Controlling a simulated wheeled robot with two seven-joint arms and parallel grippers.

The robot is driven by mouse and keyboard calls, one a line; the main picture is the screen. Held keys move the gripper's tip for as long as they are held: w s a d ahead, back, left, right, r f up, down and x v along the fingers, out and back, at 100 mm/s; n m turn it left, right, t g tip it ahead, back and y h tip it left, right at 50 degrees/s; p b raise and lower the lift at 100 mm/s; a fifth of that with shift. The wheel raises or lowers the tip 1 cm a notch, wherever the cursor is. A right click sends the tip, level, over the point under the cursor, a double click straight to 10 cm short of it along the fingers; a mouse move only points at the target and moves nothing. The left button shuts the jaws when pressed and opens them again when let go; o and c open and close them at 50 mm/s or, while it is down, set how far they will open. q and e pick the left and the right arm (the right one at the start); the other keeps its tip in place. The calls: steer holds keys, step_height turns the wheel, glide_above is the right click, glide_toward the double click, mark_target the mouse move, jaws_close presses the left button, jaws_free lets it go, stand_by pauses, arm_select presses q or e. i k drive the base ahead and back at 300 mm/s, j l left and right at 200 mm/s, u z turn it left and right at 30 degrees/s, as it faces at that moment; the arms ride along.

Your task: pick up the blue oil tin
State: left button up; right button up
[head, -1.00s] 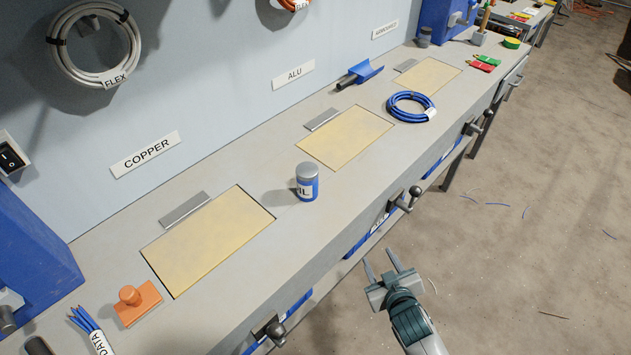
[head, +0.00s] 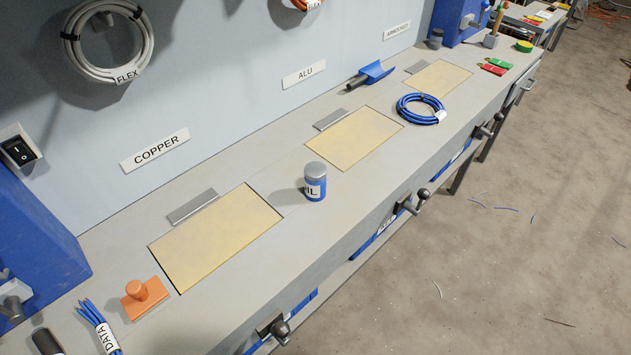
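The blue oil tin (head: 315,183) stands upright on the grey workbench (head: 262,250). It is a small blue cylinder with a grey lid and a white label, partly readable as "IL". It stands between the tan panel by the COPPER sign (head: 215,238) and the tan panel by the ALU sign (head: 353,140), close to the near corner of the first. Nothing touches it. Neither of my grippers shows in the head view now.
An orange stamp-like block (head: 146,298) and a bundle of blue DATA cables (head: 98,325) lie at the near left. A blue cable coil (head: 421,109) and blue scoop (head: 371,74) lie farther along. Handles (head: 411,203) stick out from the bench front.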

mark_target(314, 172)
steer(key=u, duration=0.4)
steer(key=i+l+u, duration=0.1)
steer(key=l+u, duration=0.8)
steer(key=l, duration=0.65)
steer(key=k+l+u, duration=0.1)
steer(key=l, duration=0.65)
steer(key=l+u, duration=0.15)
steer(key=l, duration=0.6)
steer(key=k, duration=0.1)
